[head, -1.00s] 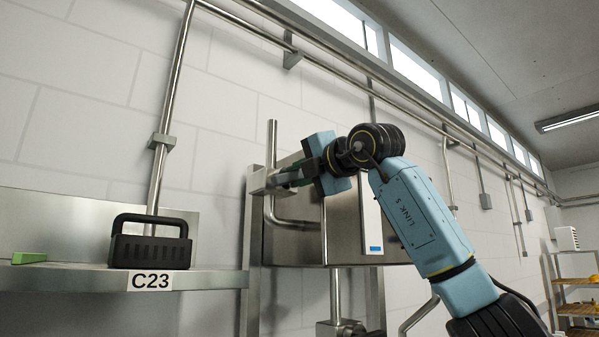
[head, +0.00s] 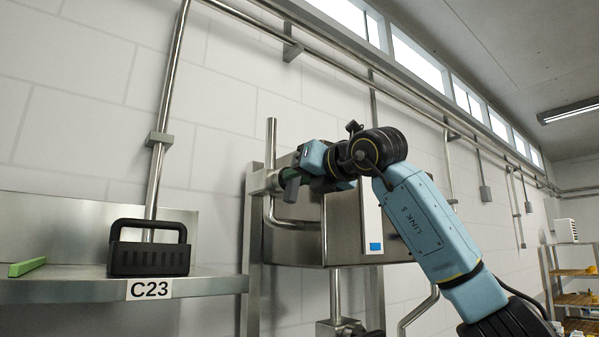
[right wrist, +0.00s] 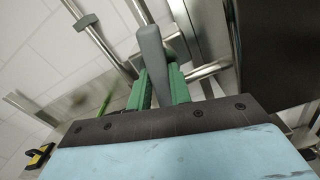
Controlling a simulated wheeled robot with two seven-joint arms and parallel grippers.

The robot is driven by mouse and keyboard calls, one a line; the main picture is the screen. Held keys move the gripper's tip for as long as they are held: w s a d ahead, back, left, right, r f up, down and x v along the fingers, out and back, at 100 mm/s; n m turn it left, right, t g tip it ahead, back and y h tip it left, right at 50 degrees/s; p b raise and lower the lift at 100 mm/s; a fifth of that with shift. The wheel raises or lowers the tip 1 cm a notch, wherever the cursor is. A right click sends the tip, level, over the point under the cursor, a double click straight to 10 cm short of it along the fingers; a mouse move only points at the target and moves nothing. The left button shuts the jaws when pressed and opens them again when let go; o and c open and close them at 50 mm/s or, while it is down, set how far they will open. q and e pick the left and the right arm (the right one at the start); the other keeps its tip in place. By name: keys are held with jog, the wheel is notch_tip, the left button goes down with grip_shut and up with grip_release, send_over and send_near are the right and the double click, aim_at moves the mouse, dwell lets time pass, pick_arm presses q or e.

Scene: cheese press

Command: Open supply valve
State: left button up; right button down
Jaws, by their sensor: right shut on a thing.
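The supply valve's grey lever handle (right wrist: 152,52) stands between my right gripper's green fingers (right wrist: 158,90) in the right wrist view, with a finger on each side. In the head view my right gripper (head: 283,181) is at the valve, beside the steel pipe left of the steel cabinet. It is shut on the lever, whose grey end (head: 291,191) shows below the fingers. The valve body is mostly hidden behind the gripper. My left gripper is in neither view.
A steel shelf (head: 60,290) marked C23 at the left carries a black handled block (head: 150,260) and a green bar (head: 27,267). The steel cabinet (head: 342,235) is close behind my right arm. Pipes run along the wall (head: 230,100).

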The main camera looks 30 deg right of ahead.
jog(key=shift+n+p, duration=0.4)
jog(key=shift+n, duration=1.2)
jog(key=c, duration=1.3)
grip_release()
jog(key=s+b, duration=0.1)
jog(key=s, duration=0.3)
jog(key=s+b, duration=0.2)
jog(key=s, duration=0.3)
jog(key=s+d+b, duration=0.1)
jog(key=s, duration=0.3)
jog(key=shift+s, duration=0.2)
